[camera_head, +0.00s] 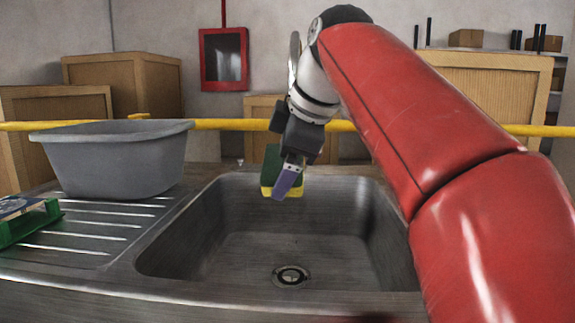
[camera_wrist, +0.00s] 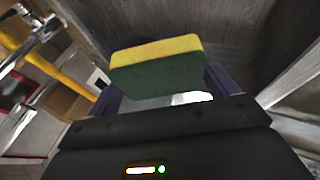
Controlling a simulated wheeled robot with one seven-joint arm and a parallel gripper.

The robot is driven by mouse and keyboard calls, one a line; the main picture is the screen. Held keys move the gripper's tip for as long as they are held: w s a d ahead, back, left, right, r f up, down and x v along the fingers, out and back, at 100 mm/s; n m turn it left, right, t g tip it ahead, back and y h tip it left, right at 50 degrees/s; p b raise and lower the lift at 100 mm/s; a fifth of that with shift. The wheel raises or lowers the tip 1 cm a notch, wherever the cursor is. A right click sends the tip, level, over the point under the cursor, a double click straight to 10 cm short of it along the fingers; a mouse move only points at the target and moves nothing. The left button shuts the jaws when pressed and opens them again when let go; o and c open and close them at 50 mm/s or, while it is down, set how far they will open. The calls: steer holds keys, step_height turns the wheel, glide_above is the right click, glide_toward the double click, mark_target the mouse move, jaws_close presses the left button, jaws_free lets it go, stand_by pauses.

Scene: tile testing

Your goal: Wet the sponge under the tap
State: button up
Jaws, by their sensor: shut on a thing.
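The sponge (camera_head: 271,167), dark green with a yellow layer, is held in my gripper (camera_head: 288,180) over the back of the metal sink basin (camera_head: 230,250). In the wrist view, the sponge (camera_wrist: 156,76) sits between the two purple fingertips of my gripper (camera_wrist: 163,92), with its yellow layer uppermost in the picture. A chrome tap (camera_wrist: 40,32) shows at the upper left of the wrist view, apart from the sponge. In the head view I cannot make out the tap clearly; my arm covers much of that area. No running water is visible.
A grey plastic tub (camera_head: 115,160) stands on the ribbed drainboard left of the basin. A green holder (camera_head: 28,222) lies at the far left. A yellow rail (camera_head: 225,124) runs behind the sink, with wooden crates (camera_head: 125,80) beyond. The basin floor around the drain (camera_head: 290,275) is clear.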

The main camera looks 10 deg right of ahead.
steer(key=w+d+f+p, duration=0.1)
steer(key=w+d, duration=0.1)
steer(key=w, duration=0.4)
steer(key=w+d+f+p, duration=0.1)
steer(key=w+d+p, duration=0.1)
steer(key=w, duration=0.4)
steer(key=shift+d+f+p, duration=0.2)
steer(key=shift+f+p, duration=0.05)
steer(key=shift+p, duration=0.05)
steer(key=shift+s, duration=0.1)
stand_by(0.4)
steer(key=s+a+b, duration=0.2)
steer(key=s+b, duration=0.1)
steer(key=s, duration=0.4)
steer(key=shift+s+a+b, duration=0.25)
steer(key=shift+a+b, duration=0.1)
stand_by(1.4)
steer(key=shift+s+a+r+p, duration=0.3)
steer(key=shift+s+r+p, duration=0.1)
steer(key=shift+s+r, duration=0.35)
steer(key=shift+s+a+r+p, duration=0.35)
steer(key=shift+s+r, duration=0.25)
steer(key=shift+s, duration=0.2)
steer(key=shift+s+a+r+p, duration=0.25)
steer(key=shift+s+r+p, duration=0.2)
steer(key=shift+s+r, duration=0.3)
steer(key=shift+f, duration=0.1)
